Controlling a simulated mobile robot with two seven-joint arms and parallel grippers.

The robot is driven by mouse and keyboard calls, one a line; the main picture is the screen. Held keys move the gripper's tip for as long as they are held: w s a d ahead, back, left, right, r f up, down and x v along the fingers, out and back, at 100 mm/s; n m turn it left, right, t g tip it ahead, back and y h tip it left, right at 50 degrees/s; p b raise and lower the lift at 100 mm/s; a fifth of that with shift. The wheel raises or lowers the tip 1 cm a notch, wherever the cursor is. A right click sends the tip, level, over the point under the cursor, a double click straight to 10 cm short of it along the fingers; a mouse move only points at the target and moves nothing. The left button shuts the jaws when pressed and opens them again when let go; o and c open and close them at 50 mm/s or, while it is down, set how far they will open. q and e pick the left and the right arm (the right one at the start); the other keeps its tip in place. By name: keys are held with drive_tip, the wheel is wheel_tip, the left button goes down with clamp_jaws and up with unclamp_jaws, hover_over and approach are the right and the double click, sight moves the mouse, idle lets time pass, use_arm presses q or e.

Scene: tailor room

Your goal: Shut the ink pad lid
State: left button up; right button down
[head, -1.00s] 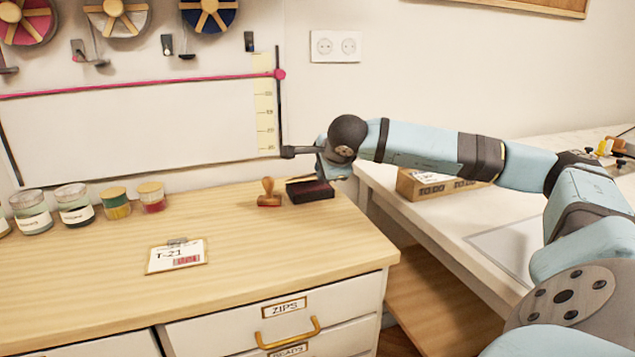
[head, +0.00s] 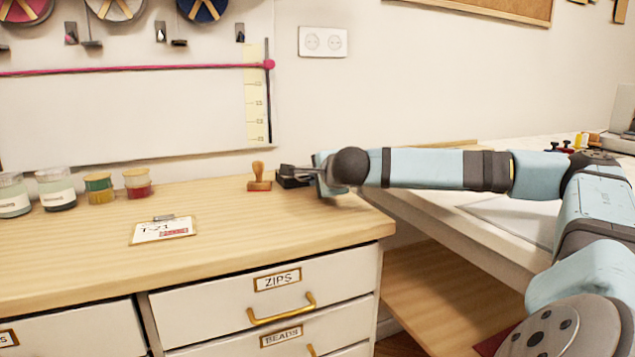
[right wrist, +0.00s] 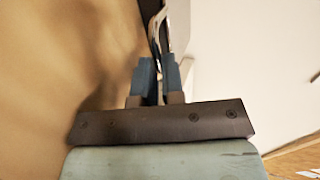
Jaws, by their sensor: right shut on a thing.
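The dark ink pad (head: 288,183) lies near the back right of the wooden cabinet top, just right of a wooden-handled stamp (head: 259,177). My right gripper (head: 294,171) comes in from the right, low at the pad, and its hand hides part of it. In the right wrist view the gripper's fingers (right wrist: 159,72) are close together, with a dark edge beyond them. The gripper is shut on the ink pad lid, as far as the partly hidden contact shows. The lid's exact angle cannot be told. My left gripper is not in view.
Several jars (head: 100,188) stand along the back left of the cabinet top. A label card (head: 163,230) lies near the middle. The wood in front of the pad is clear. A white table (head: 470,205) adjoins on the right.

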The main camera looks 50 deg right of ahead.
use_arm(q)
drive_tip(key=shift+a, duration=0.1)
use_arm(e)
drive_tip(key=shift+f, duration=0.2)
drive_tip(key=c, duration=1.2)
unclamp_jaws()
drive_tip(key=shift+w+d+f, duration=0.1)
drive_tip(key=shift+w+f, duration=0.05)
drive_tip(key=shift+c, duration=0.2)
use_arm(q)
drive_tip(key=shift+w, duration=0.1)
use_arm(e)
drive_tip(key=shift+s+r, duration=0.3)
drive_tip(key=shift+s, duration=0.05)
drive_tip(key=p+v, duration=0.1)
drive_tip(key=v, duration=1.1)
drive_tip(key=shift+s+a+p, duration=0.2)
drive_tip(key=shift+a+p, duration=0.15)
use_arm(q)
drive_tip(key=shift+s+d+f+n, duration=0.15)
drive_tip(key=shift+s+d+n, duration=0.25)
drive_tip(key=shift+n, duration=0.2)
use_arm(e)
drive_tip(key=shift+s+a, duration=0.1)
drive_tip(key=shift+s, duration=0.2)
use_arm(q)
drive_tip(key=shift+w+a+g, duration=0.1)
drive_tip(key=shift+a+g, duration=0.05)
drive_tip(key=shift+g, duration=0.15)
